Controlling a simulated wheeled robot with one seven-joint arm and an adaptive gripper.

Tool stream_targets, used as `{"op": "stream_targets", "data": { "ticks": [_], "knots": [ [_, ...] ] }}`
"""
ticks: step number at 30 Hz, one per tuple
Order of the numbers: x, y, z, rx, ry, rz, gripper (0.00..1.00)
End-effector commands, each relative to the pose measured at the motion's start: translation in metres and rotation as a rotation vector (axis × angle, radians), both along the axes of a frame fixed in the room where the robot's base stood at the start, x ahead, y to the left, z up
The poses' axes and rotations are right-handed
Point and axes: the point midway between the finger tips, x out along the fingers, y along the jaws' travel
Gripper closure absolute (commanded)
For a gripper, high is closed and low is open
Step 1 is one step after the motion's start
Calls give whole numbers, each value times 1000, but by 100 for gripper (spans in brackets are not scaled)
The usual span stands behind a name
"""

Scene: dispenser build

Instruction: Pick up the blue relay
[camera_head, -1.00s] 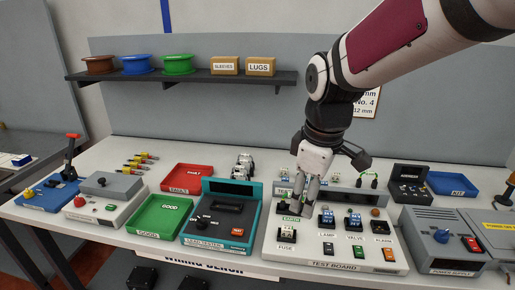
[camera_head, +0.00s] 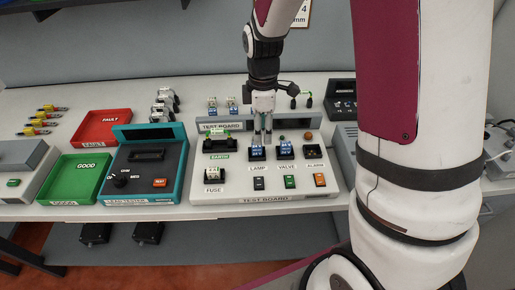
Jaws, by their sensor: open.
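A blue relay (camera_head: 257,153) sits in the LAMP socket of the test board (camera_head: 262,198). A second blue relay (camera_head: 285,148) sits in the VALVE socket to its right. Nothing shows between the fingers. I cannot tell whether they touch the relay.
A teal lead tester (camera_head: 146,165), a green GOOD tray (camera_head: 82,198) and a red FAULT tray (camera_head: 103,140) stand to the left. A fuse (camera_head: 214,172) and an earth block (camera_head: 218,142) are on the board's left. My arm hides much of the right side.

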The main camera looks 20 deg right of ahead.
Motion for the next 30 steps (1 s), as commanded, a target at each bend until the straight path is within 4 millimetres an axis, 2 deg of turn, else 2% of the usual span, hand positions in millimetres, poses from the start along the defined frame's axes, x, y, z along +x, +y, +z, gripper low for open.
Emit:
{"op": "stream_targets", "data": {
  "ticks": [8,16,26,30],
  "knots": [
    [-2,3,-20,0,3,0,57],
    [-1,7,-54,0,2,-1,57],
    [0,7,-60,0,0,-2,57],
    [0,7,-60,0,0,-2,86]
  ]
}}
